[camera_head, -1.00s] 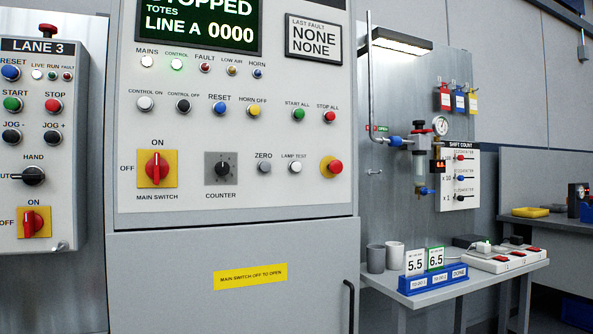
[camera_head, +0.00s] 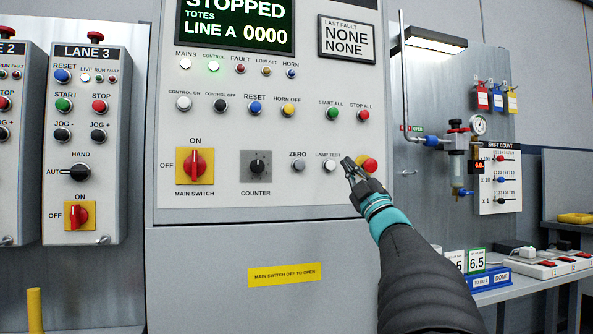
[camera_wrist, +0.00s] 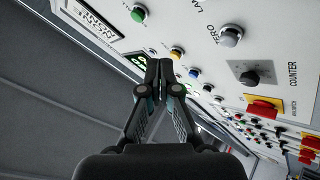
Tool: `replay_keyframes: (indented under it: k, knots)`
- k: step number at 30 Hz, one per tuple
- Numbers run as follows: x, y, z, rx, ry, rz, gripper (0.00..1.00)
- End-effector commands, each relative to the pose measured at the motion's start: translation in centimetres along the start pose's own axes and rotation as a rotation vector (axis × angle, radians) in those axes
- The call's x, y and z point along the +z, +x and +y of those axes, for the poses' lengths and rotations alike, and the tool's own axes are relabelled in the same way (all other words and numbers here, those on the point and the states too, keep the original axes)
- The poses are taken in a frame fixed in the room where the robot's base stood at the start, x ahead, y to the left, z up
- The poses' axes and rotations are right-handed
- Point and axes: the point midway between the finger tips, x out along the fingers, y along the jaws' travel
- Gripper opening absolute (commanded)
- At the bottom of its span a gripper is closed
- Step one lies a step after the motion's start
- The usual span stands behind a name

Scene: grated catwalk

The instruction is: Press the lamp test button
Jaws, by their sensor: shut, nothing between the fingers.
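The lamp test button (camera_head: 329,166) is a white round button on the grey control panel (camera_head: 350,195), under the words LAMP TEST. My gripper (camera_head: 348,168) is shut and empty, its tips just right of the button in the head view, between it and the red button. Whether the tips touch the panel cannot be told. In the wrist view the gripper (camera_wrist: 160,66) shows shut, with the panel tilted behind it. Part of the LAMP label shows at the top edge there; its button is out of frame.
The grey ZERO button (camera_head: 298,166) is left of the lamp test button. The red button (camera_head: 369,166) on a yellow base is partly behind my gripper. The black COUNTER knob (camera_head: 257,166) and red MAIN SWITCH (camera_head: 198,164) are further left. An air unit (camera_head: 458,150) stands right.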

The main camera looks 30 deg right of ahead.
Motion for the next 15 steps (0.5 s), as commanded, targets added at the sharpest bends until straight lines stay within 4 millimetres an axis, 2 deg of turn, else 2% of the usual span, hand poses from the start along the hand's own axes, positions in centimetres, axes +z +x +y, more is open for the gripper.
replay_keyframes:
  k: [4, 15]
  knots:
    - [0.28, -0.11, 0.85, 0.004, -0.035, 0.052, 0.0]
    - [0.22, 0.0, 0.83, 0.003, -0.035, 0.058, 0.0]
